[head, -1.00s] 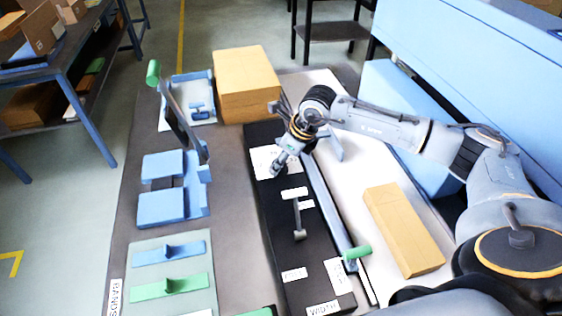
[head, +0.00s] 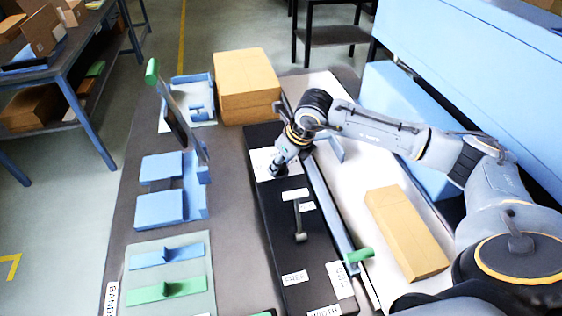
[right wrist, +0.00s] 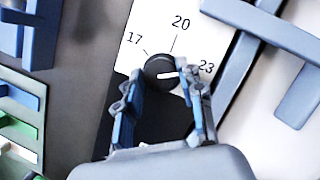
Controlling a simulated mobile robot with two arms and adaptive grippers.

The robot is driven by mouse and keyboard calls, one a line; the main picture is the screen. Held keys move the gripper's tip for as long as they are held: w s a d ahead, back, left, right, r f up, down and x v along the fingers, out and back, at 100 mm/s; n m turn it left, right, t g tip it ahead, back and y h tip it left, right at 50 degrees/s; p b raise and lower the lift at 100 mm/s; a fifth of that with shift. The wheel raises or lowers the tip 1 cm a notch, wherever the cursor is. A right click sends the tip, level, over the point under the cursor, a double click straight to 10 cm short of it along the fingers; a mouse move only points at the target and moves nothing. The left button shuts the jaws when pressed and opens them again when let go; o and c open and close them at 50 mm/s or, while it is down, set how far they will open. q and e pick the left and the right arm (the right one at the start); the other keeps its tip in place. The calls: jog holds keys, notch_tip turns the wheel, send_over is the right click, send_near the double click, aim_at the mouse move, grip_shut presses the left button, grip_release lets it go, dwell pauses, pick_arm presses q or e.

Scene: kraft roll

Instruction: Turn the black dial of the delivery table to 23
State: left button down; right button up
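The black dial (right wrist: 161,70) sits on a white scale plate (right wrist: 188,35) marked 17, 20 and 23. Its white pointer line lies toward the right, roughly facing the 23 label (right wrist: 206,68); the tick by 23 is partly hidden by a finger. My right gripper (right wrist: 162,72) is open, with one fingertip on each side of the dial; I cannot tell whether they touch it. In the head view my right gripper (head: 277,168) covers the dial at the far end of the black panel (head: 275,225). My left gripper is not in view.
A small lever (head: 299,222) and a green-handled slider (head: 358,255) are nearer on the table. A large carton (head: 246,85) stands behind left, and a flat carton (head: 405,232) lies right. Blue brackets (head: 160,208) stand at left.

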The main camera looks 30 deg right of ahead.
jog(key=o, duration=0.5)
jog(key=shift+c, duration=0.2)
jog(key=v, duration=1.2)
